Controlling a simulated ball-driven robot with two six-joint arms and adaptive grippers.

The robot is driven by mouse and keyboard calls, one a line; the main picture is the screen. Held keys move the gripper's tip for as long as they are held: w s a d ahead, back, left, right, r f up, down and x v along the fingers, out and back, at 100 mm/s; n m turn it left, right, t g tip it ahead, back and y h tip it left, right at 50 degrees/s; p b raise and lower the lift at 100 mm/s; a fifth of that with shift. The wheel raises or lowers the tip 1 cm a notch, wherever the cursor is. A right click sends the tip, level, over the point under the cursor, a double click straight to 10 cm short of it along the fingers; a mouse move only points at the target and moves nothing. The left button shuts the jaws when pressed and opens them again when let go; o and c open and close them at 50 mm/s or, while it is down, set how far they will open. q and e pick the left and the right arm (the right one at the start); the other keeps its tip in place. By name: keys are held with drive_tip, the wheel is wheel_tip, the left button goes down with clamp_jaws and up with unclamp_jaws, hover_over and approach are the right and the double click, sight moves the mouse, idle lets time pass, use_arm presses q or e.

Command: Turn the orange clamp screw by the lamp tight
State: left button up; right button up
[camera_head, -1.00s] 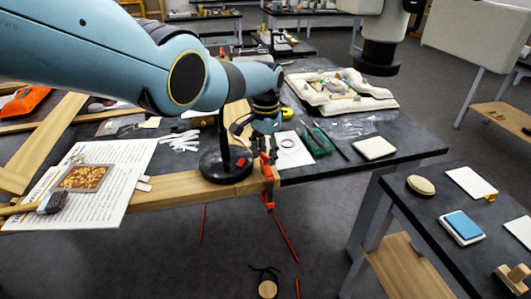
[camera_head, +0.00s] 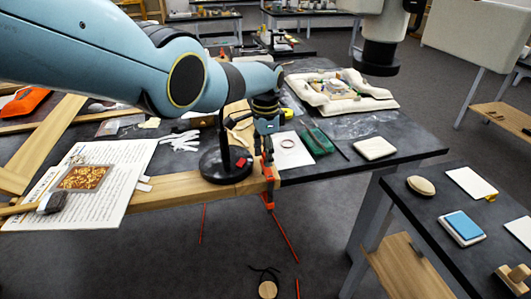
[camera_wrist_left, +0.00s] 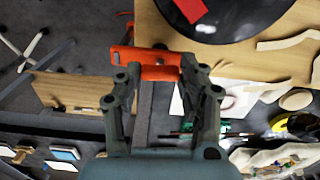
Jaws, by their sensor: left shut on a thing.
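The orange clamp (camera_head: 268,190) sits on the front edge of the wooden board, just right of the lamp's round black base (camera_head: 215,168). The lamp base has a red switch on it. My left gripper (camera_head: 266,152) reaches down from above at the top of the clamp. In the left wrist view, the gripper (camera_wrist_left: 160,75) is shut on the orange clamp screw (camera_wrist_left: 160,66), which shows between its two fingers. The fine contact of the fingertips is hard to see. My right gripper is not in view.
A printed sheet with a gilt fragment (camera_head: 84,177) and a brush lies at the left. A green item (camera_head: 316,141) and a white block (camera_head: 374,148) lie right of the clamp. A padded tray (camera_head: 345,97) stands behind.

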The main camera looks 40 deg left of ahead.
use_arm(q)
drive_tip(key=o, duration=1.2)
drive_tip(key=shift+c, duration=0.2)
wheel_tip(320, 180, up, 12)
drive_tip(key=shift+f, duration=0.15)
